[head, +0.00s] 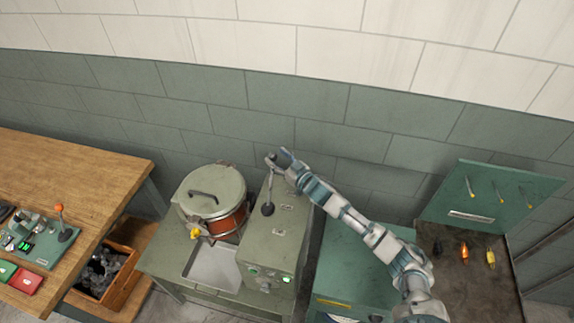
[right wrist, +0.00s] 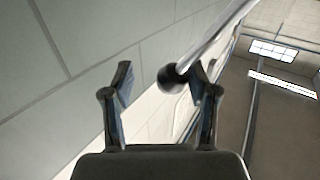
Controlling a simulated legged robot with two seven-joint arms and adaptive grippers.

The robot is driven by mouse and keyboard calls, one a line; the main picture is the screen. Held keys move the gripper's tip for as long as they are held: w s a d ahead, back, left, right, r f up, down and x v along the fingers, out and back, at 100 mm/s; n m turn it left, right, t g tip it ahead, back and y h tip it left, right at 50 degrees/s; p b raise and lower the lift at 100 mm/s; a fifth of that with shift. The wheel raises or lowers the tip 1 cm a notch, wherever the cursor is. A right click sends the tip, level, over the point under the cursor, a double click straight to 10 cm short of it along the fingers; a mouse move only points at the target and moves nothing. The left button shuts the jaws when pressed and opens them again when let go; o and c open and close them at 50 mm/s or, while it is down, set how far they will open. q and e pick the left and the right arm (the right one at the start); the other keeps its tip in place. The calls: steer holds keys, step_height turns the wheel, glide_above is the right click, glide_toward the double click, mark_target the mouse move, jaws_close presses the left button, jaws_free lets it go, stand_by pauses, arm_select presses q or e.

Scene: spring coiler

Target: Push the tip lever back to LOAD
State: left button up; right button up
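The tip lever (head: 269,184) is a thin metal rod with a black ball knob, rising from a black boot on top of the green machine cabinet (head: 285,222). It stands nearly upright in the head view. My right gripper (head: 281,158) is at the knob, on its right side. In the right wrist view the knob (right wrist: 171,77) lies between the two spread fingers, closer to the right finger, with the rod running up and right. The right gripper (right wrist: 162,95) is open; I cannot tell whether a finger touches the knob. The labels are too small to read. My left gripper is out of view.
A lidded green pot (head: 212,190) with an orange band stands left of the lever. A wooden bench (head: 75,175) with an orange-knobbed lever (head: 59,207) is at the left. A green cabinet (head: 350,255) and a tool board (head: 500,195) are at the right. The wall is close behind.

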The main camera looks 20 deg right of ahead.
steer(key=v, duration=1)
steer(key=shift+s, duration=0.25)
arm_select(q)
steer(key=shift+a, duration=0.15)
arm_select(e)
steer(key=shift+a, duration=0.15)
steer(key=shift+a, duration=0.1)
